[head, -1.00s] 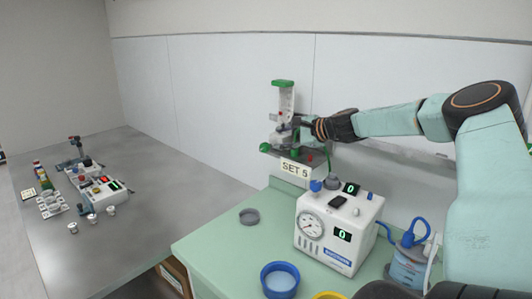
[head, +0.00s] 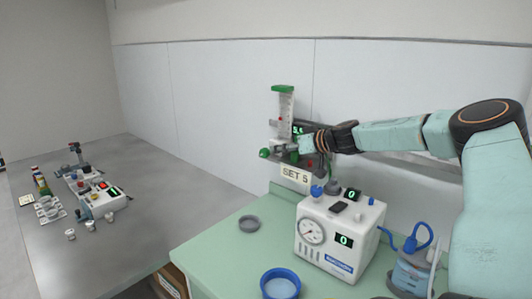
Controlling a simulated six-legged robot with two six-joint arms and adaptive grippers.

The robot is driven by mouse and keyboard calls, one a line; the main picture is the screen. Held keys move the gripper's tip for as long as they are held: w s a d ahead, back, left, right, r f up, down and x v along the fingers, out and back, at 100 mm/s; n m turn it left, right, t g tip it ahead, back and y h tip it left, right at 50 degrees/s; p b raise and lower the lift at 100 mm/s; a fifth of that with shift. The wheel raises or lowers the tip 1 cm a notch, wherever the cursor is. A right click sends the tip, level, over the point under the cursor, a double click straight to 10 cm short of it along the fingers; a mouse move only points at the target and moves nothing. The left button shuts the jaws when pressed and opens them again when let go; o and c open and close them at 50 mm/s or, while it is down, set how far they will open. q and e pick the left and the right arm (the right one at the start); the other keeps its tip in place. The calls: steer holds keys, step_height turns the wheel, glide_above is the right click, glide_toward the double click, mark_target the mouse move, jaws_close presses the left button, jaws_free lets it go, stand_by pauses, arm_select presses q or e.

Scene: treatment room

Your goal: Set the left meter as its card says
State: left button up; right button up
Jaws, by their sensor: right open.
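The meter (head: 283,103) is an upright clear tube with a green cap, mounted by the wall above the green counter. A card reading "SET 5" (head: 295,175) hangs below it. A green knob (head: 265,153) sticks out at the meter's lower left. A small green-lit display (head: 298,128) shows beside the tube; its digits are too small to read surely. My right gripper (head: 299,145) is open at the meter's lower part, just right of the green knob, and hides part of the body. I cannot tell if it touches. My left gripper is not in view.
A white device (head: 325,262) with a gauge and two displays reading 0 stands below. A grey table (head: 130,160) with instruments stands left.

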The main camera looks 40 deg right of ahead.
mark_target(268, 152)
steer(key=w+f+n+b, duration=0.1)
steer(key=n+b, duration=0.1)
steer(key=shift+b, duration=0.3)
steer(key=shift+w+a+f+b, duration=0.1)
steer(key=shift+w+f+b, duration=0.15)
steer(key=shift+w+b, duration=0.5)
steer(key=shift+b+x, duration=0.85)
steer(key=shift+x, duration=0.2)
steer(key=shift+b+x, duration=0.4)
steer(key=shift+x, duration=1.1)
steer(key=shift+r, duration=0.2)
steer(key=shift+c, duration=0.2)
steer(key=shift+f, duration=0.1)
jaws_close()
